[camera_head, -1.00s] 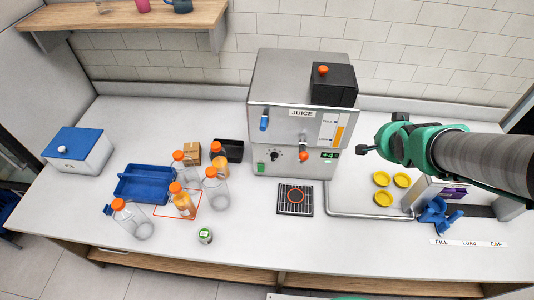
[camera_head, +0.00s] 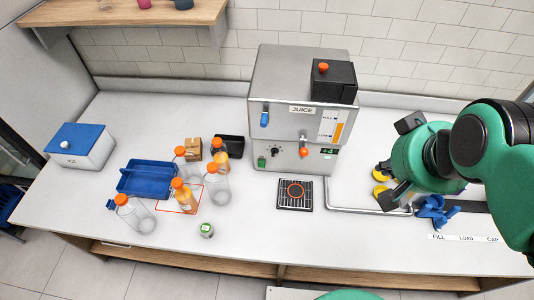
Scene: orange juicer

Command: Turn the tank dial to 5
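The steel juicer (camera_head: 300,70), labelled JUICE, stands against the back wall. A small black dial (camera_head: 276,151) with marks around it is on its lower front, left of the orange-tipped spout (camera_head: 303,151). The marks are too small to read. A small green display (camera_head: 328,151) at the lower right of the front seems to read +4. My gripper (camera_head: 400,160) is to the right of the juicer, well apart from the dial. Its two black fingers are spread, with nothing visible between them.
A blue lever (camera_head: 265,118) sits above the dial. A drip grate (camera_head: 294,195) lies before the juicer. Yellow caps (camera_head: 380,190) are partly hidden by my arm. The front counter is mostly clear.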

